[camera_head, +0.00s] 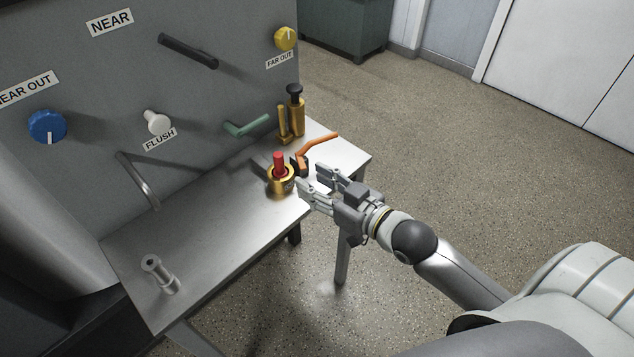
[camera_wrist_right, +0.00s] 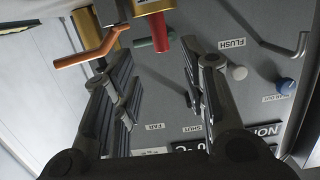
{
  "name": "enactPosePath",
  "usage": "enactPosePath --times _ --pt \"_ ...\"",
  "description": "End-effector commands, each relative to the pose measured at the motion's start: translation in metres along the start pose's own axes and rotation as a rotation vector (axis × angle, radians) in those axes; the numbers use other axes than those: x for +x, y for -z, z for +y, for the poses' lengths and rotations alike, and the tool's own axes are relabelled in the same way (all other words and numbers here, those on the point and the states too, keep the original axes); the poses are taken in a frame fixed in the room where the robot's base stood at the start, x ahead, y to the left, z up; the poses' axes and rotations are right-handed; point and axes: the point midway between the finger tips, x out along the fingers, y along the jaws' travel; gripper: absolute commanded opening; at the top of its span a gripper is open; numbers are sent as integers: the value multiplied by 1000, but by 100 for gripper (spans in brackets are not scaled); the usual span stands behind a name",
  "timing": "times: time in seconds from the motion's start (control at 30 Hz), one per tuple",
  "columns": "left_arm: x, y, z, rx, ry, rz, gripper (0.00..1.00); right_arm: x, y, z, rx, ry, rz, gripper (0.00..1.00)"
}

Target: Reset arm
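My right gripper (camera_head: 311,180) reaches in from the lower right and is open and empty. It is at the right edge of the metal table (camera_head: 215,250), close to a brass fitting with a red handle (camera_head: 279,163) and an orange lever (camera_head: 318,146). In the right wrist view its two fingers stand apart (camera_wrist_right: 158,75), with nothing between their pads. The red handle (camera_wrist_right: 160,42) and orange lever (camera_wrist_right: 92,50) show beyond the fingertips there. Whether the fingers touch the fitting cannot be told. My left gripper is not in view.
A grey panel carries a blue knob (camera_head: 47,127), a white knob (camera_head: 157,122), a yellow knob (camera_head: 286,38), a black bar (camera_head: 188,51) and a green handle (camera_head: 247,126). A brass valve (camera_head: 296,112) and a metal post (camera_head: 158,274) stand on the table. The floor at right is clear.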

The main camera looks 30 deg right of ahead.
Motion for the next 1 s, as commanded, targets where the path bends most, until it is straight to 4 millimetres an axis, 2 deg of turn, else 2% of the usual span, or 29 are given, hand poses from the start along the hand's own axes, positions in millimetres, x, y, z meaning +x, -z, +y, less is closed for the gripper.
enactPosePath --times 0.4,0.53,0.67,0.77,0.9,1.0 --pt "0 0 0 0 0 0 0 0 0 0 0 0 0 40" --pt "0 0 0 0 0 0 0 -1 -8 -3 2 -6 -33 40" --pt "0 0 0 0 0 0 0 -10 -36 -13 5 -30 -159 40" --pt "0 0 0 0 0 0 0 -24 -66 -23 10 -58 -308 40" --pt "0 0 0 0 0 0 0 -55 -107 -38 20 -97 -532 40" --pt "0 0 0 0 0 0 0 -82 -130 -48 33 -119 -684 40"
